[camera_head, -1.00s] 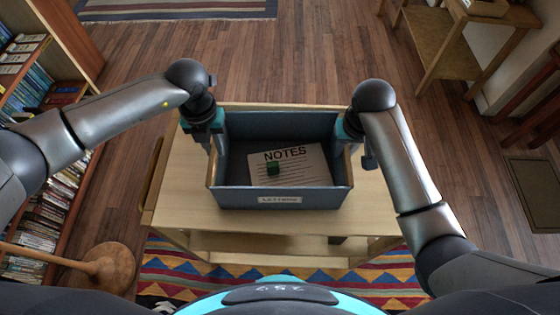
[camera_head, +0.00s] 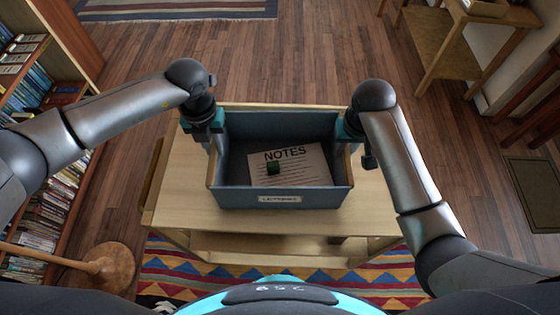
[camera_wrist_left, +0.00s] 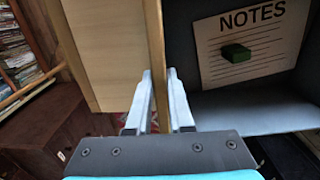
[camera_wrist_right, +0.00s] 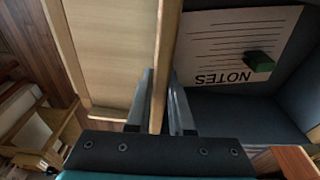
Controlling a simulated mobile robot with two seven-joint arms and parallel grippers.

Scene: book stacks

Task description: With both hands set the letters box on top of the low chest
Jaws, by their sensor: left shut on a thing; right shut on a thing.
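The letters box (camera_head: 284,198) is an open blue-grey box with a label on its front, level on or just above the wooden trolley top; I cannot tell whether it touches. My left gripper (camera_head: 217,132) is shut on its left wall, and my right gripper (camera_head: 346,130) on its right wall. The left wrist view shows my fingers (camera_wrist_left: 160,85) on either side of that wall's wooden-edged rim; the right wrist view shows the same (camera_wrist_right: 160,85). A dark brown piece of furniture (camera_wrist_left: 35,125) shows in the left wrist view; I cannot tell whether it is the low chest.
A NOTES sheet (camera_head: 305,170) and a small green block (camera_head: 273,168) lie in the box. The trolley (camera_head: 180,195) stands before me, over a patterned rug (camera_head: 380,280). Floor behind the trolley is clear.

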